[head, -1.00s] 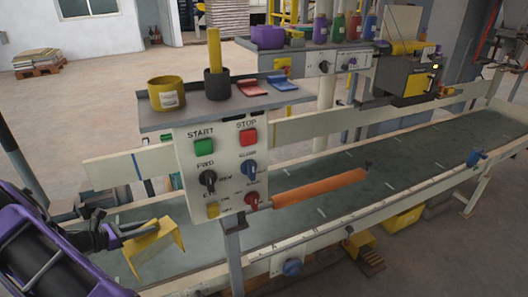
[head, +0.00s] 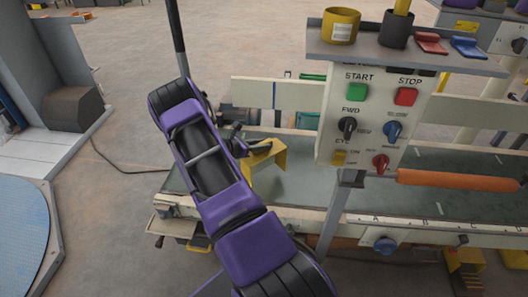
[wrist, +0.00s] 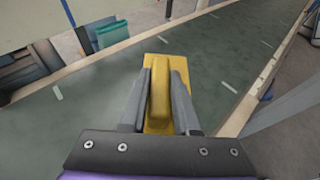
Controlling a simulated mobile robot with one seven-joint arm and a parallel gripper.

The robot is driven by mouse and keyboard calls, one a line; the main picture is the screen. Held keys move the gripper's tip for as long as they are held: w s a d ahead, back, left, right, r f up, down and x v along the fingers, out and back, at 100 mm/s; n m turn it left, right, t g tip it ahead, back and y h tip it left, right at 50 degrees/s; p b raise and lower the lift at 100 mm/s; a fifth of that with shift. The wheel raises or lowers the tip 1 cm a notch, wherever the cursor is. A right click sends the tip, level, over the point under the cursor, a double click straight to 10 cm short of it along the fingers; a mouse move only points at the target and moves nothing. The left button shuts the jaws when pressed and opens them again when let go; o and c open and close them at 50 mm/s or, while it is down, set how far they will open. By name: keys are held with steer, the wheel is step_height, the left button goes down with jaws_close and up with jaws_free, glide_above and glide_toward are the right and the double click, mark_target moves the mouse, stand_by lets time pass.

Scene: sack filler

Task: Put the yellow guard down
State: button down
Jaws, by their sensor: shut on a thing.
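The yellow guard (head: 272,161) is a bent yellow piece with folded sides. My gripper (head: 245,150) is shut on it, left of the control panel. In the wrist view the guard (wrist: 158,92) sits between the two grey fingers of my gripper (wrist: 158,100), with the green conveyor belt (wrist: 110,110) behind it. The guard appears over the left end of the belt, which also shows in the head view (head: 310,183). I cannot tell whether the guard touches the belt.
The control panel (head: 352,98) with START and STOP buttons stands close to the right of the guard. An orange roller (head: 455,180) sticks out beside it. A shelf (head: 400,57) above holds cups and clips. Rails edge the belt, whose surface around the guard is clear.

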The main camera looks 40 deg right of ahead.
mark_target(262, 152)
steer(key=shift+f, duration=1.85)
steer(key=shift+f+b, duration=0.2)
steer(key=shift+b, duration=0.2)
steer(key=c, duration=0.6)
jaws_free()
steer(key=shift+c, duration=0.2)
steer(key=shift+r, duration=0.1)
steer(key=shift+r+p, duration=0.25)
steer(key=shift+p, duration=0.1)
steer(key=v, duration=1.2)
steer(key=shift+f, duration=0.15)
